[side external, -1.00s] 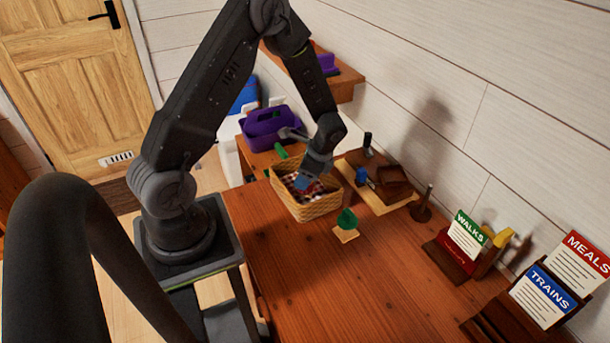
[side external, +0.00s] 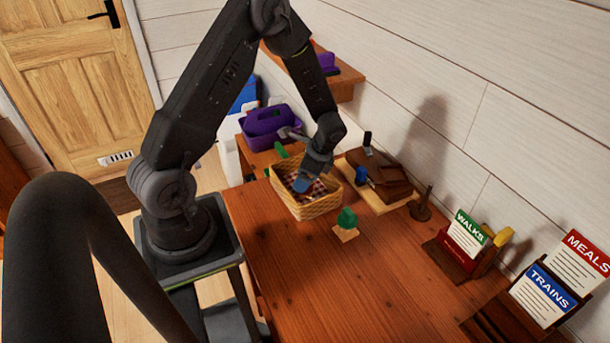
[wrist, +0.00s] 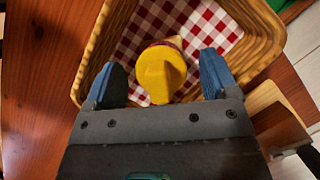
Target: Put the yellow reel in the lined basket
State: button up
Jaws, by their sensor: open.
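The lined basket (side external: 307,210) is a wicker basket with a red-and-white checked cloth, standing on the wooden table. In the wrist view its rim (wrist: 262,42) frames the cloth (wrist: 205,22). The yellow reel (wrist: 160,72) shows in the wrist view over the cloth, between my two blue fingertips. My gripper (wrist: 160,82) is open, with a gap visible on both sides of the reel. In the side view my gripper (side external: 304,184) is down at the basket's opening, and I cannot make out the reel there.
A green piece on a small wooden base (side external: 347,223) stands right in front of the basket. A wooden board (side external: 376,185) with dark items lies to its right. A purple caddy (side external: 270,125) is behind. Card holders (side external: 464,240) stand at the right. The front table is clear.

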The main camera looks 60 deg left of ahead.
jog(key=v, duration=1.2)
jog(key=s+d+r+n+t, duration=0.35)
jog(key=d+r, duration=0.35)
jog(key=r, duration=0.4)
jog(key=s+d+r+n+t+h, duration=0.2)
jog(key=s+d+r+n+t, duration=0.2)
jog(key=s+d+r, duration=0.3)
jog(key=s+d+t, duration=0.1)
jog(key=s, duration=0.4)
jog(key=shift+d+n+h, duration=0.3)
jog(key=shift+n+h, duration=0.05)
jog(key=shift+h, duration=0.05)
